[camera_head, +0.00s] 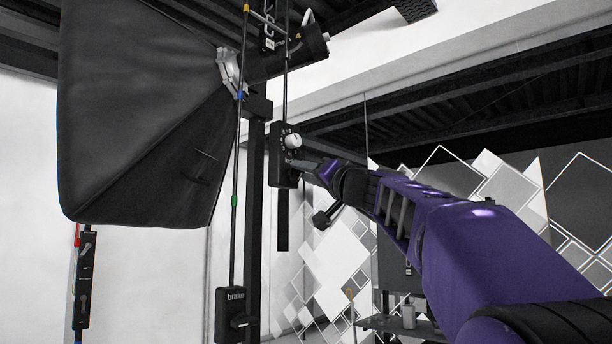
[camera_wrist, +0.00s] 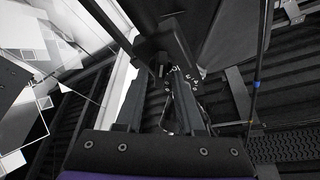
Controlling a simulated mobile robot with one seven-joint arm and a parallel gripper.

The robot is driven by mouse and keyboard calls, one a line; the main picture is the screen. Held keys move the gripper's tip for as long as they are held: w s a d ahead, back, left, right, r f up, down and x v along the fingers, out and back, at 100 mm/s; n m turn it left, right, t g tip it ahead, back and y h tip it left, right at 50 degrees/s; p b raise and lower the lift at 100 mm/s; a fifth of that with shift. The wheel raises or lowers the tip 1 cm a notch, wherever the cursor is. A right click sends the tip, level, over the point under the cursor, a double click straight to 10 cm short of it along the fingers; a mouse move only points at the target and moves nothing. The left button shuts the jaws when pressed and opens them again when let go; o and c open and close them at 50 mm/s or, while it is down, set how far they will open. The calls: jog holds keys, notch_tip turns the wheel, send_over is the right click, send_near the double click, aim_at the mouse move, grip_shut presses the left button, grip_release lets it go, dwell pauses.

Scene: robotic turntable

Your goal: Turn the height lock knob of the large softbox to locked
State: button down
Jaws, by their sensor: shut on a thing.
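The large softbox (camera_head: 140,115) is a black fabric box at the upper left, on a dark vertical post. A black control box (camera_head: 281,172) hangs on a rod to its right. It carries a round white knob (camera_head: 292,141) with markings around it. My gripper (camera_head: 293,163) reaches from the right to the lower face of this box, just below the white knob. The gripper also shows in the wrist view (camera_wrist: 168,80), shut on a small part of the box. The fingers hide that part, and I cannot read its setting.
A black box labelled "brake" (camera_head: 230,315) hangs lower left on a thin rod with coloured marks. Another black control strip (camera_head: 84,275) hangs at the far left. A motor unit (camera_head: 300,45) is above the control box. A small table (camera_head: 385,324) stands behind.

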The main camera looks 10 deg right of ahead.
jog(key=m+h+p, duration=0.1)
jog(key=m, duration=0.3)
jog(key=m+g+h+p, duration=0.1)
jog(key=m, duration=0.3)
jog(key=m+g+h+p, duration=0.1)
jog(key=m+h, duration=0.1)
jog(key=m, duration=0.2)
jog(key=shift+r+p, duration=0.1)
jog(key=shift+p, duration=0.2)
jog(key=shift+m+g, duration=0.3)
jog(key=shift+m, duration=0.1)
jog(key=c, duration=0.9)
grip_release()
jog(key=shift+o, duration=0.2)
jog(key=shift+s+h, duration=0.15)
jog(key=shift+h, duration=0.15)
